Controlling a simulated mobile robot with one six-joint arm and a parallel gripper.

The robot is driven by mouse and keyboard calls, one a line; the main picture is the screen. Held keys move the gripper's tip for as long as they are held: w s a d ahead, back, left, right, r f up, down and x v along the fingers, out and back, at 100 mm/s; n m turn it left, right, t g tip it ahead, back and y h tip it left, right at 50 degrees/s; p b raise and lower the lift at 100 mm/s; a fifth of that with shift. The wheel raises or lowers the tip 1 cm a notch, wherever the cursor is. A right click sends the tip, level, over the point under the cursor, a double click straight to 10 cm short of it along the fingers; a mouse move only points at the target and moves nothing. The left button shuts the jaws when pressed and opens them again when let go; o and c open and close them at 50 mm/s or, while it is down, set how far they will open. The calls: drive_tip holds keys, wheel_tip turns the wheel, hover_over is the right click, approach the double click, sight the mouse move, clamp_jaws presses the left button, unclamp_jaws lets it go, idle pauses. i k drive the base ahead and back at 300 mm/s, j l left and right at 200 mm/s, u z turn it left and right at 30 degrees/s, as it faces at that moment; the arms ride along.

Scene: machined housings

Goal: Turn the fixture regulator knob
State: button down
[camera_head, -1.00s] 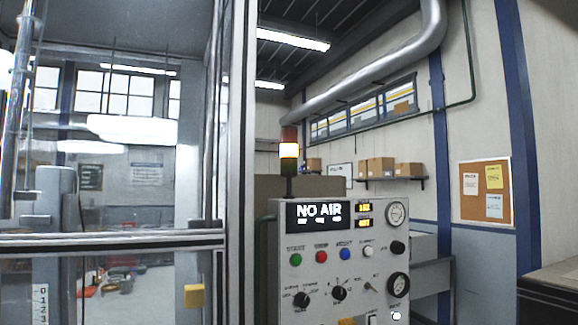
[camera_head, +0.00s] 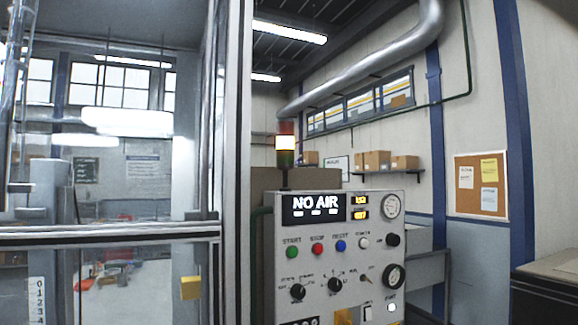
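A grey control panel (camera_head: 375,260) stands right of centre, with a display (camera_head: 313,207) reading "NO AIR". A black knob (camera_head: 393,240) sits at its right edge, between an upper round gauge (camera_head: 391,206) and a lower black-rimmed gauge (camera_head: 394,277). Two black rotary knobs, a left one (camera_head: 298,291) and a right one (camera_head: 335,284), sit lower on the panel. The labels are too small to tell which knob is the fixture regulator. My gripper is not in view.
Green (camera_head: 292,252), red (camera_head: 317,249) and blue (camera_head: 341,245) buttons line the panel. A stack light (camera_head: 285,145) stands behind it. A framed glass enclosure (camera_head: 110,236) fills the left side. A bench (camera_head: 545,290) stands at the lower right.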

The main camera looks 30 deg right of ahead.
sight(392, 240)
drive_tip(key=z, duration=1.4)
